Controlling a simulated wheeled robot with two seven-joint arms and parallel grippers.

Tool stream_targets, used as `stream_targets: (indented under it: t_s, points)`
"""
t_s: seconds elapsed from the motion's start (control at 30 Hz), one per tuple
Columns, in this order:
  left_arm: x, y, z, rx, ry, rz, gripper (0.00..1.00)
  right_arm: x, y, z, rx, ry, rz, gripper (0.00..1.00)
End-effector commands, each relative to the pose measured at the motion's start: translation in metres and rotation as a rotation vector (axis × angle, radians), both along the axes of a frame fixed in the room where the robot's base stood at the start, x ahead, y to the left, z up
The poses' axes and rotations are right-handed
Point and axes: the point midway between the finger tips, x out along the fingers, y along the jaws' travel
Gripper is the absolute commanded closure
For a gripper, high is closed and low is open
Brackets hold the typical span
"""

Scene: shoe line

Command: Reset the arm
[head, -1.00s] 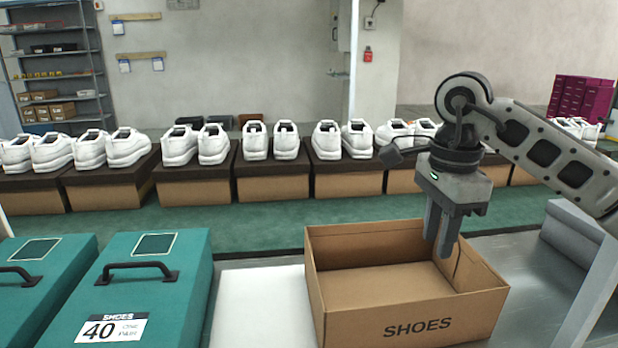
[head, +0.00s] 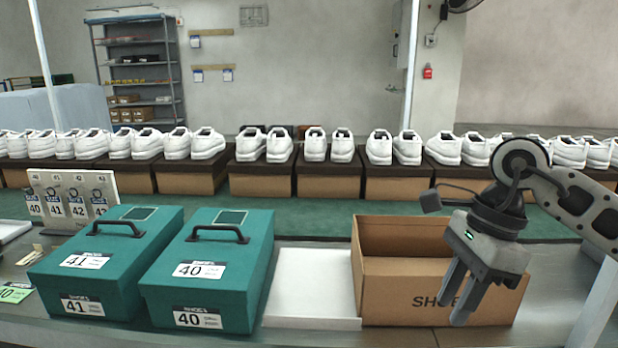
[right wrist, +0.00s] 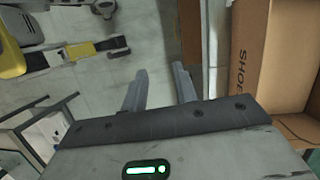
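My right gripper (head: 456,303) hangs in front of the open cardboard box (head: 400,290) marked SHOES and hides part of its lettering. In the right wrist view the two fingers (right wrist: 159,70) stand apart with nothing between them. The box's side (right wrist: 248,50) shows at the right of that view, clear of the fingers. The inside of the box that I can see is empty. My left gripper is in neither view.
Two teal shoe cases, marked 41 (head: 100,265) and 40 (head: 210,275), stand left of a white panel (head: 312,285). Size tags hang on a stand (head: 70,190) behind. White shoes on boxes line the green belt (head: 300,222). Floor shows below my gripper.

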Motion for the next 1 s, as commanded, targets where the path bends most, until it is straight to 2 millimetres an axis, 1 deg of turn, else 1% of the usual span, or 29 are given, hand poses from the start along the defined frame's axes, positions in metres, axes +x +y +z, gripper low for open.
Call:
stream_targets:
  t_s: [0.03,0.17,0.27,0.3,0.37,0.4,0.47,0.5,0.57,0.6,0.67,0.73,0.77,0.8,0.87,0.9,0.97,1.0]
  points:
    - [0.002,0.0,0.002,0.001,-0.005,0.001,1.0,-0.005,0.015,-0.007,0.056,0.024,0.007,0.71]
    - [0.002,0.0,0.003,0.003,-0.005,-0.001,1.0,-0.02,0.058,-0.021,0.235,0.096,0.008,0.71]
    - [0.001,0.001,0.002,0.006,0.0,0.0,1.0,-0.038,0.1,-0.027,0.428,0.192,-0.018,0.71]
    - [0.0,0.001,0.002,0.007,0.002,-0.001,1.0,-0.047,0.12,-0.027,0.528,0.251,-0.041,0.71]
    - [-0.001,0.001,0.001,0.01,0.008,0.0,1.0,-0.062,0.151,-0.022,0.703,0.361,-0.098,0.71]
    - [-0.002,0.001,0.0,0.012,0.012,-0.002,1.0,-0.071,0.17,-0.015,0.83,0.451,-0.154,0.71]
    - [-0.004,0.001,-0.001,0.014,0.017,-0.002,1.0,-0.079,0.191,0.0,1.023,0.603,-0.266,0.71]
    - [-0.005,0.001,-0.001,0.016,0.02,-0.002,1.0,-0.08,0.2,0.01,1.144,0.711,-0.356,0.71]
    - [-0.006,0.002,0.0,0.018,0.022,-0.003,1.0,-0.075,0.205,0.023,1.312,0.882,-0.511,0.71]
    - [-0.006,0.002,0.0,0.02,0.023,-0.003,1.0,-0.069,0.204,0.028,1.414,1.0,-0.627,0.71]
    - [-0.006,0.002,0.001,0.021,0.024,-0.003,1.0,-0.055,0.195,0.028,1.549,1.183,-0.824,0.71]
    - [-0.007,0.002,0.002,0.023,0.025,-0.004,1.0,-0.038,0.177,0.014,1.68,1.399,-1.079,0.71]
    - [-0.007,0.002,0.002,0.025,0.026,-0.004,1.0,-0.032,0.168,0.004,1.724,1.493,-1.197,0.71]
    - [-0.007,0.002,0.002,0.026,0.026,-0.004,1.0,-0.025,0.154,-0.015,1.772,1.618,-1.365,0.71]
    - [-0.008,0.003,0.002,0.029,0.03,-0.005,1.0,-0.021,0.133,-0.052,1.818,1.802,-1.636,0.71]
    - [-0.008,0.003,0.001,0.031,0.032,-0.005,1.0,-0.024,0.118,-0.079,-1.744,-1.83,1.737,0.71]
    - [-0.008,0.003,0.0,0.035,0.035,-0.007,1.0,-0.036,0.101,-0.119,-1.49,-1.697,1.707,0.71]
    - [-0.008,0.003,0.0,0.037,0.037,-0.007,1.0,-0.047,0.092,-0.144,-1.348,-1.616,1.684,0.71]
